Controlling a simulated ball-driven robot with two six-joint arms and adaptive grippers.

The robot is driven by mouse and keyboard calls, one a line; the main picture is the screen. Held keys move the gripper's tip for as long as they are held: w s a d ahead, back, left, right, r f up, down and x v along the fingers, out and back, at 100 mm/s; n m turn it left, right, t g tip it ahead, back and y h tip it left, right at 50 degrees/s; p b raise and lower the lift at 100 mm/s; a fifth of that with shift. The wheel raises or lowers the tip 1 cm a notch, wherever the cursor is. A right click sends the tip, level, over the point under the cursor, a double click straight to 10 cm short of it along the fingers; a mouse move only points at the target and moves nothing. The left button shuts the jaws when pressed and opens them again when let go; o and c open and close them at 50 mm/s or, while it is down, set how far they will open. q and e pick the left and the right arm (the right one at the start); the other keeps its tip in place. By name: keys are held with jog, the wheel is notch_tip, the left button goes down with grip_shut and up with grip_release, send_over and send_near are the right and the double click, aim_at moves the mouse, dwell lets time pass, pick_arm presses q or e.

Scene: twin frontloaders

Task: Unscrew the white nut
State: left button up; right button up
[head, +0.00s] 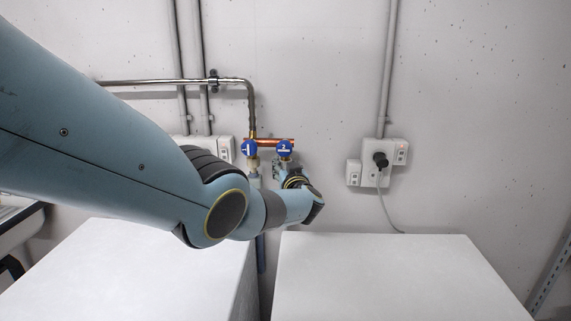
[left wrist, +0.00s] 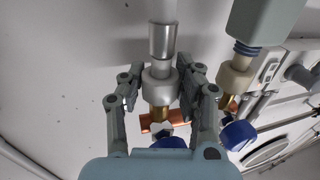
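The white nut (left wrist: 160,86) shows in the left wrist view, around a pipe joint between a grey pipe end (left wrist: 163,42) and a brass fitting. My left gripper (left wrist: 162,82) has one finger on each side of this nut, very close to it. I cannot tell whether both pads touch it. In the head view, my left gripper (head: 280,171) is just below the blue handle marked 2 (head: 285,149), and my wrist hides the nut there. A second off-white nut (left wrist: 236,76) sits on the neighbouring line. My right gripper is not in view.
A blue handle marked 1 (head: 250,150) is close beside handle 2, on a copper pipe (head: 272,141). Two white-topped blocks (head: 385,280) stand in front with a narrow gap between them. A socket with a black plug (head: 381,160) is on the wall at right.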

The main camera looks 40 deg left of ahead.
pick_arm(q)
jog(key=c, duration=0.3)
jog(key=shift+s+r+m+t+h+p, duration=0.15)
jog(key=shift+m+t+h+p, duration=0.5)
jog(key=shift+p, duration=0.2)
jog(key=shift+a+m+t+h+p, duration=0.2)
jog(key=shift+m+t+h+p, duration=0.15)
jog(key=shift+m+t+h, duration=0.5)
jog(key=m+t+h+b, duration=0.2)
jog(key=h, duration=0.1)
jog(key=shift+f, duration=0.4)
jog(key=shift+d+r+m+t+h+b, duration=0.15)
jog(key=shift+m+t+h+b, duration=0.15)
jog(key=shift+m+t+h, duration=0.15)
jog(key=shift+c, duration=0.2)
jog(key=o, duration=1)
jog(key=shift+o, duration=0.2)
